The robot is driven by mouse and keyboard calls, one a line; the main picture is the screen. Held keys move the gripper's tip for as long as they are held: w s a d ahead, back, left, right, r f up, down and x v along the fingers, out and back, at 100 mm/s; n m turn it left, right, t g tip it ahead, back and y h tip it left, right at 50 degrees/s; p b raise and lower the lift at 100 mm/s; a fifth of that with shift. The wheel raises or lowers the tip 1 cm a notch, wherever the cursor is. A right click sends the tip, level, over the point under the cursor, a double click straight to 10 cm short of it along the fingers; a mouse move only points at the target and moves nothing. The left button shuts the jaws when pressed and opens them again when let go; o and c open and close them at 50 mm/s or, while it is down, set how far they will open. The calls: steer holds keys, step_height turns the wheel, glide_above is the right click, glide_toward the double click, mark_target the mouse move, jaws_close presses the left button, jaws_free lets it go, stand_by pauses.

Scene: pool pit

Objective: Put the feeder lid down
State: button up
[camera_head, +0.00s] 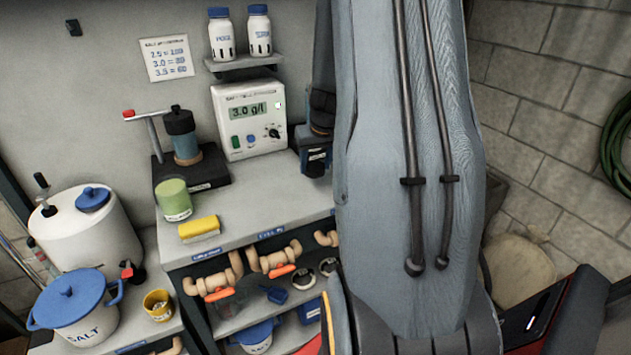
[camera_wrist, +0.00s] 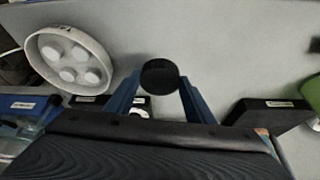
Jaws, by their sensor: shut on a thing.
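In the wrist view, my gripper (camera_wrist: 157,90) has its two blue fingers closed on a dark round piece, the feeder lid (camera_wrist: 160,73). The lid is held in front of a plain grey surface; whether it touches that surface cannot be told. A round white container (camera_wrist: 90,39) with several white discs inside shows at the left of the wrist view, apart from the lid. In the head view, my large grey arm covers the area right of the counter, and neither the lid nor the fingertips can be made out.
In the head view, the grey counter (camera_head: 255,214) bears a green cup (camera_head: 173,203), a yellow block (camera_head: 199,228), a dark stand with a canister (camera_head: 184,135) and a meter (camera_head: 250,118). Free counter shows right of the yellow block. Pipes run below its front edge.

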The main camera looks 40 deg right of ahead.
steer(key=shift+f+b, duration=0.5)
steer(key=shift+f, duration=2.4)
steer(key=shift+f, duration=0.15)
steer(key=o, duration=1)
steer(key=shift+o, duration=0.2)
steer(key=v, duration=1.2)
steer(key=s+a+f+n+g, duration=0.1)
steer(key=s+a, duration=0.2)
steer(key=a, duration=0.7)
steer(key=s+a+f+n+g+y, duration=0.1)
steer(key=s+a, duration=0.3)
steer(key=a, duration=0.6)
steer(key=s+a+f+n, duration=0.2)
steer(key=s+a, duration=0.1)
steer(key=a, duration=0.7)
steer(key=shift+s+a+n+g+y+b, duration=0.25)
steer(key=shift+s+n+g+y+b, duration=0.05)
steer(key=shift+s+g+y+b, duration=0.1)
